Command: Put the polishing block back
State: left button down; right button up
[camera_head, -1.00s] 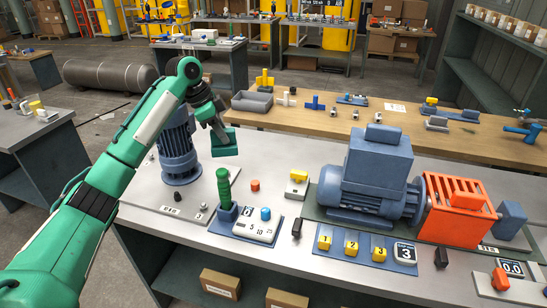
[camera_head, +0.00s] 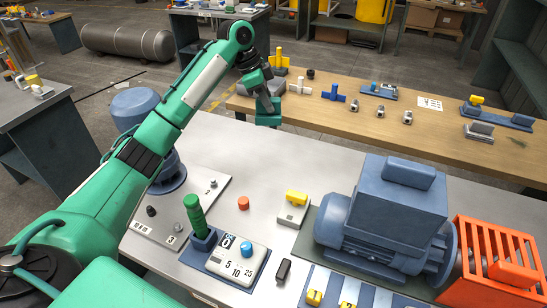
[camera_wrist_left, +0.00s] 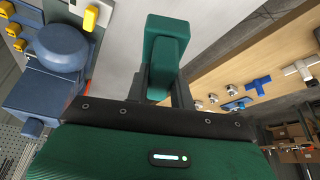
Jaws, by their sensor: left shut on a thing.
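The green polishing block (camera_head: 268,119) is in my left gripper (camera_head: 267,102), whose fingers are shut on it. In the head view the block hangs near the front edge of the wooden bench (camera_head: 345,133), at the far side of the grey worktop. I cannot tell its height above the surfaces. In the left wrist view the green block (camera_wrist_left: 167,45) shows between the fingers (camera_wrist_left: 164,78). A grey tray (camera_head: 236,83) on the wooden bench is partly hidden behind the arm and gripper. My right gripper is not in view.
The grey worktop (camera_head: 330,160) holds a blue motor (camera_head: 396,205), an orange guard (camera_head: 490,255), a green-handled lever (camera_head: 195,215) and a yellow-topped switch (camera_head: 295,205). Blue and yellow fittings (camera_head: 331,92) stand on the wooden bench. Bare wood lies to the right of the gripper.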

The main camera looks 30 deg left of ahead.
aim_at(263, 113)
pick_arm(q)
notch_tip(263, 113, down, 7)
jog(key=shift+s+r+p, duration=0.1)
jog(key=shift+r+p, duration=0.1)
jog(key=shift+p, duration=0.3)
jog(key=shift+f+p, duration=0.85)
jog(key=shift+f, duration=5.45)
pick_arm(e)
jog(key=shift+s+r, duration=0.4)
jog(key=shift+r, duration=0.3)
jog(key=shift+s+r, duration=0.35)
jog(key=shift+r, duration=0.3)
pick_arm(q)
jog(key=shift+f, duration=0.15)
jog(key=c, duration=1.2)
grip_release()
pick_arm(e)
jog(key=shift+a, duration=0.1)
